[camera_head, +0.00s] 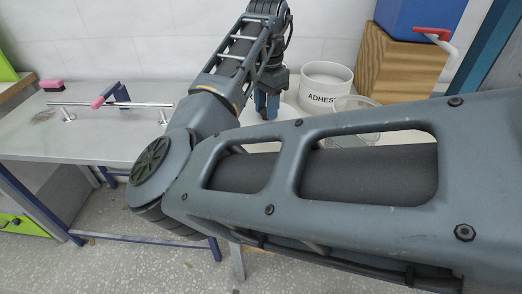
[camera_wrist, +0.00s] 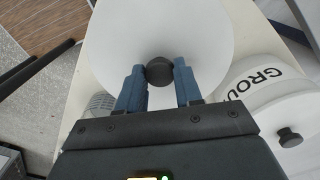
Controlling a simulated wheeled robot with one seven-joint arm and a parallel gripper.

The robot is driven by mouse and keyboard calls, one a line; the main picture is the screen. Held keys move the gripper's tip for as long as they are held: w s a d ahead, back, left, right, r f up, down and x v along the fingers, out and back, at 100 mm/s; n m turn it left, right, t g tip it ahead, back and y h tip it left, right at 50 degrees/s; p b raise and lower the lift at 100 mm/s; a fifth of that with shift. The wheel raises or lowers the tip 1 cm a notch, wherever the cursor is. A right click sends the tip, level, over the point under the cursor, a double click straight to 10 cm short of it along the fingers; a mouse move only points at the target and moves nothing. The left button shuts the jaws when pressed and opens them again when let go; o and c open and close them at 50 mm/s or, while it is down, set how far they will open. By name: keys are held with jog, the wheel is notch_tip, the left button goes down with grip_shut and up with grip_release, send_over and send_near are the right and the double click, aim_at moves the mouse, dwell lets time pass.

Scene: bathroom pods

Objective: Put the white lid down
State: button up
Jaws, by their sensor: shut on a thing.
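The white lid (camera_wrist: 160,30) is a broad pale disc with a black knob (camera_wrist: 159,71) at its middle. In the wrist view the two blue fingers of my gripper (camera_wrist: 159,82) stand on either side of the knob, shut on it. In the head view my gripper (camera_head: 267,103) points down beside the white ADHESIVE tub, and the lid is mostly hidden behind my arm. Whether the lid touches anything below cannot be told.
A white ADHESIVE tub (camera_head: 326,85), seemingly open, stands right of my gripper, with a clear container (camera_head: 355,108) near it. A white tub marked GROU (camera_wrist: 255,92) has its own knobbed lid (camera_wrist: 290,120). A wooden block (camera_head: 400,65) stands behind. A metal bench (camera_head: 90,125) is left.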

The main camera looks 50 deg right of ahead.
notch_tip(320, 180, down, 8)
jog(key=shift+f+p, duration=0.2)
jog(key=shift+p, duration=0.15)
jog(key=shift+f, duration=0.1)
jog(key=o, duration=1)
jog(key=shift+o, duration=0.2)
notch_tip(320, 180, up, 12)
jog(key=shift+r+b, duration=0.15)
jog(key=shift+b, duration=0.45)
